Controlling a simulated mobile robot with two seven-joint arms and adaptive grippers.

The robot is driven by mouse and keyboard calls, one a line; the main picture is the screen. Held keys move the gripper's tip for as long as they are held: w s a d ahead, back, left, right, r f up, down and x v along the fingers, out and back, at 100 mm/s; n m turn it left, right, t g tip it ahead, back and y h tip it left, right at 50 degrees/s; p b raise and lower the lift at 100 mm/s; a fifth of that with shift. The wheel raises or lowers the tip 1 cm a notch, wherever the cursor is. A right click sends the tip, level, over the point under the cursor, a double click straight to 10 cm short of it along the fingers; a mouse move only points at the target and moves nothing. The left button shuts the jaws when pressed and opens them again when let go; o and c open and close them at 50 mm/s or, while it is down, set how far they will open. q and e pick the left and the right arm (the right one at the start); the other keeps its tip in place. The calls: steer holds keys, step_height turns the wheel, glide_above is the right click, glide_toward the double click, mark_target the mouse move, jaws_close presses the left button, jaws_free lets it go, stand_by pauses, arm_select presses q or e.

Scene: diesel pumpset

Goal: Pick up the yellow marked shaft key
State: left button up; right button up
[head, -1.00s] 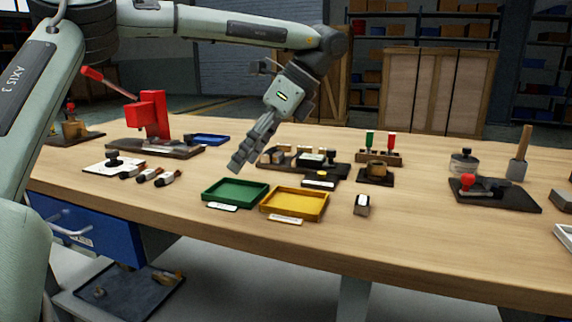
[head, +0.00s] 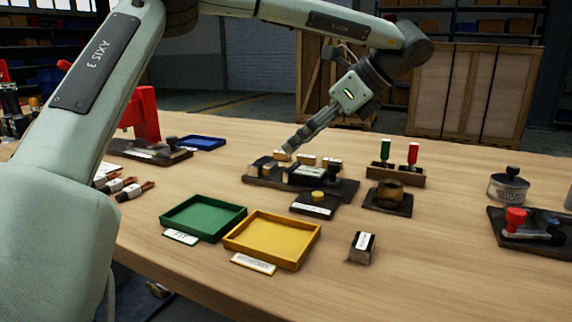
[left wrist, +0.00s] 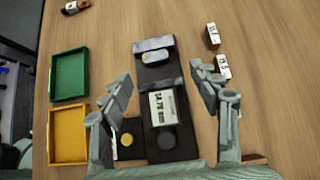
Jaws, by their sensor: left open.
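I cannot tell for sure which piece is the yellow marked shaft key. Two show in the left wrist view, an upper block (left wrist: 213,35) and a lower block (left wrist: 222,66). A round yellow piece (head: 318,196) sits on a small black plate, also in the left wrist view (left wrist: 126,140). My left gripper (head: 290,150) is open and empty above the fixture and blocks. My right gripper is not in view.
A green tray (head: 167,216) and a yellow tray (head: 311,246) lie at the front, with a small dark labelled block (head: 361,247) to their right. A holder with green and red handles (head: 396,174) stands right of the fixture.

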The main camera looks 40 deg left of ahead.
mark_target(273, 165)
arm_select(q)
steer(key=shift+s+a+f, duration=0.5)
steer(key=shift+s+a, duration=0.1)
steer(key=x, duration=0.5)
steer(key=shift+d+f, duration=0.1)
steer(key=shift+f, duration=0.2)
steer(key=c, duration=1.3)
